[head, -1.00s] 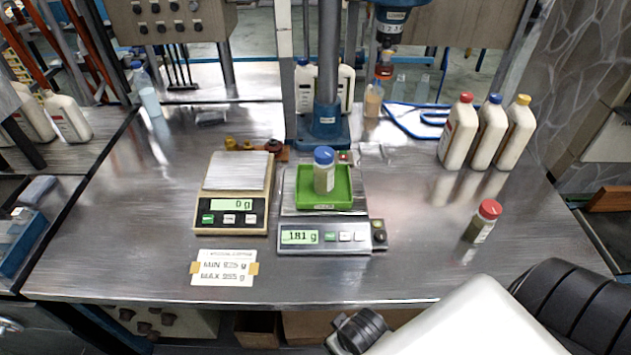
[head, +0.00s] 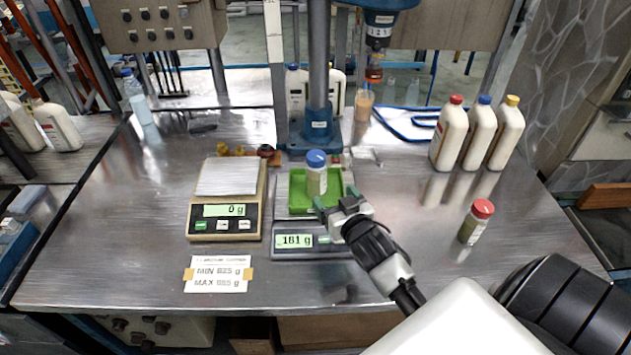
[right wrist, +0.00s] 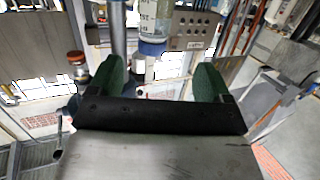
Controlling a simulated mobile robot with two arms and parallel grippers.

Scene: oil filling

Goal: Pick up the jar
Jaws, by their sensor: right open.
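A jar with a blue lid (head: 316,172) stands upright in a green tray (head: 297,204) on the right-hand scale (head: 290,242). A second jar with a red lid (head: 475,222) stands alone on the table to the right. My right gripper (head: 335,199) is open and empty, close to the blue-lidded jar at its lower right, with its green fingertips pointing toward it. In the right wrist view both fingers (right wrist: 160,78) are spread apart, and a blue-banded thing, probably that jar, shows between them (right wrist: 152,48). My left gripper is not in view.
A beige scale (head: 225,210) reading 0 g is at left, with a taped note (head: 217,274) in front. A blue stand (head: 319,130) rises behind the tray. Several white bottles (head: 478,135) stand at back right. The table's front right is clear.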

